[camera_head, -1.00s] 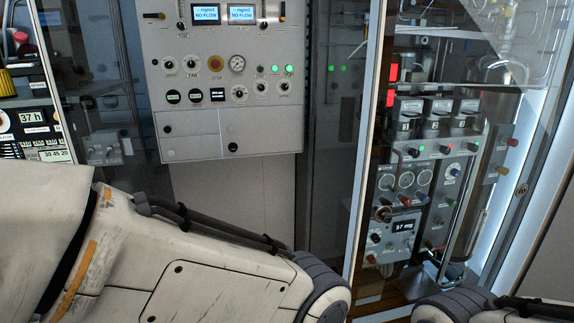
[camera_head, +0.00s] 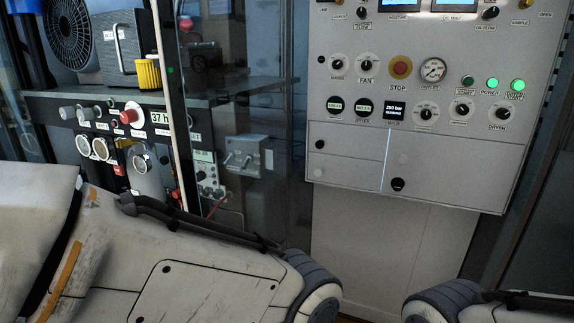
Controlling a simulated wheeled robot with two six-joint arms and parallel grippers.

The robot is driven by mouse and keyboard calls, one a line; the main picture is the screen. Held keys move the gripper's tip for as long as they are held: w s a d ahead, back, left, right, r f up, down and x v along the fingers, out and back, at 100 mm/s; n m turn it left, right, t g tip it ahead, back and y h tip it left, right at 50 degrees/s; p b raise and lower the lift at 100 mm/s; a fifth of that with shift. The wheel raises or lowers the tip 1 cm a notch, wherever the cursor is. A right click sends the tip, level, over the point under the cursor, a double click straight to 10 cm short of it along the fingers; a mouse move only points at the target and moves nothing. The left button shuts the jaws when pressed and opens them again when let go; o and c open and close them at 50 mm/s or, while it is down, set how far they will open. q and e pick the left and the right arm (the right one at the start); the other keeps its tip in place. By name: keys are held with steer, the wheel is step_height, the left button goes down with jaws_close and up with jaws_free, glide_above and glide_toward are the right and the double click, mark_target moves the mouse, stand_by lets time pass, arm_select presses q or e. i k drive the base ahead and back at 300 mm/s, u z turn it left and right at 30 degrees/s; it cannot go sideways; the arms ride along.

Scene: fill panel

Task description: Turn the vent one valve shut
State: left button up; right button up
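A light grey control panel (camera_head: 420,150) fills the upper right of the head view. It carries knobs, a red STOP button (camera_head: 400,68) on a yellow ring, a round gauge (camera_head: 432,71) and green lit buttons (camera_head: 517,87). At its top edge are small yellow-tipped handles, one of them (camera_head: 526,4) near the right corner, cut off by the frame. I cannot read a vent one label, so I cannot tell which part is that valve. My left arm's links cross the lower left and part of my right arm shows at the lower right. Neither gripper is in view.
Gauges and a red knob (camera_head: 128,116) sit below. A glass door post (camera_head: 180,130) stands between this and the panel.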

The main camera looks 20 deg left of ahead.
mark_target(68, 112)
steer(key=u, duration=0.95)
steer(key=i, duration=0.85)
steer(key=u, duration=0.75)
